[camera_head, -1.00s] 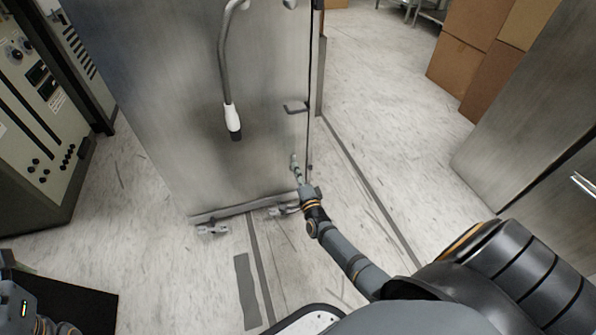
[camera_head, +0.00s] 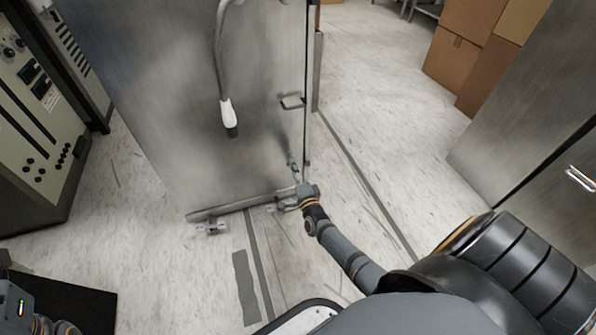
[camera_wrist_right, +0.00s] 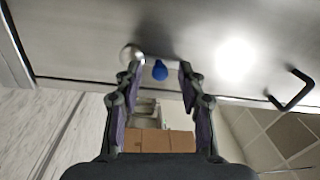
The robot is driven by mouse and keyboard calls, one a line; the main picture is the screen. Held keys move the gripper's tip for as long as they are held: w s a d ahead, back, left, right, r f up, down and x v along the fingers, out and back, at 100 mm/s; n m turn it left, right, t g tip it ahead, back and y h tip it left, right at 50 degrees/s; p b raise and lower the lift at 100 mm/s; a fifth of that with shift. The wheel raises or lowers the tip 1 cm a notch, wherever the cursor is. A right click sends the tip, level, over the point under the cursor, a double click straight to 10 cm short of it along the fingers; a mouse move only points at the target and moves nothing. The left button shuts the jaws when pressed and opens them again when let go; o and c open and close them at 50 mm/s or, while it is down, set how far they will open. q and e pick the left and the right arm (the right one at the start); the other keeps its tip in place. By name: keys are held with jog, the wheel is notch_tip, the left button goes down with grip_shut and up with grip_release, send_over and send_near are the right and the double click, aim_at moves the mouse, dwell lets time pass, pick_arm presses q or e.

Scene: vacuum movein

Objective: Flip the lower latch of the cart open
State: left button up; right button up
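The cart (camera_head: 190,110) is a tall metal cabinet with a flat door. My right gripper (camera_head: 293,165) is low at the door's right edge. In the right wrist view, my right gripper (camera_wrist_right: 158,80) has its fingers spread apart, with a gap between them. A blue tip (camera_wrist_right: 160,70) shows in that gap, with a round silver knob (camera_wrist_right: 131,54) beside the left finger; they look like the lower latch. I cannot tell whether a finger touches it. In the head view the gripper hides the latch.
A bracket handle (camera_head: 291,101) sits on the door above my right gripper; it also shows in the right wrist view (camera_wrist_right: 292,90). A hose with a white grip (camera_head: 228,112) hangs on the door. Cardboard boxes (camera_head: 455,60) stand at back right. Floor right of the cart is clear.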

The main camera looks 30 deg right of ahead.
jog(key=r+v, duration=0.1)
jog(key=v, duration=1)
jog(key=shift+s+f, duration=0.15)
jog(key=shift+f, duration=0.35)
jog(key=shift+a, duration=0.15)
